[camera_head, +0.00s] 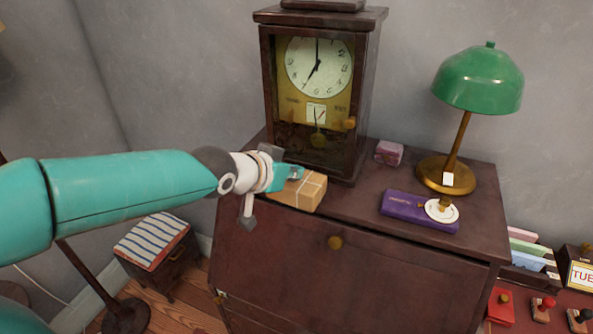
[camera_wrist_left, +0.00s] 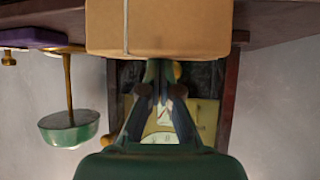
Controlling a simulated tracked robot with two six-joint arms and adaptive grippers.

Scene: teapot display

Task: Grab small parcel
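The small parcel (camera_head: 305,194) is a brown paper box tied with pale string. It lies on the dark wooden cabinet top, near its left front edge, before the clock. It fills the top middle of the left wrist view (camera_wrist_left: 190,25). My left gripper (camera_head: 297,173) is at the parcel's upper left side in the head view. In the left wrist view its fingers (camera_wrist_left: 160,68) narrow to tips close together at the parcel's edge. They look shut, with nothing visible between them. Whether the tips touch the parcel is hidden. My right gripper is not in view.
A tall wooden clock (camera_head: 318,105) stands right behind the parcel. A green lamp (camera_head: 480,80), a purple box (camera_head: 405,207), a white round dish (camera_head: 441,211) and a small pink box (camera_head: 389,152) are to the right. Cabinet top between parcel and purple box is clear.

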